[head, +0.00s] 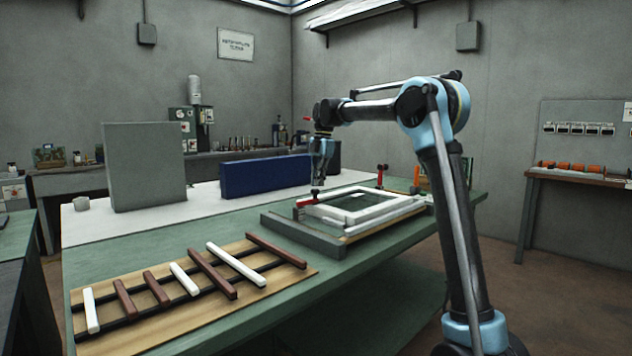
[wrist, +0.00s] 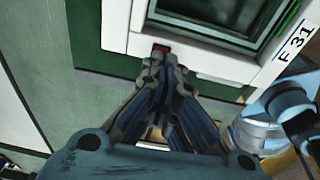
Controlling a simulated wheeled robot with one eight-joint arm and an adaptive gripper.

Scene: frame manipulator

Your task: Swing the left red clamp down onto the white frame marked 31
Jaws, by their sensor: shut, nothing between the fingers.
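The white frame (head: 365,217) lies flat on the grey fixture on the green bench; in the wrist view its corner carries the label "F 31" (wrist: 295,42). The left red clamp (head: 306,201) looks low and near-horizontal at the frame's left corner, but whether it presses on the frame is unclear. The other red clamp (head: 381,172) stands upright at the far side. My gripper (head: 318,183) points down just above the left clamp. In the wrist view my gripper (wrist: 160,62) is shut and empty, with a bit of red at its tips by the frame's edge; most of the clamp is hidden.
A wooden rack (head: 235,262) with brown and white bars lies on the bench's near left. A blue block (head: 265,177) and a grey panel (head: 145,168) stand behind. The grey fixture rail (head: 300,236) borders the frame's near side.

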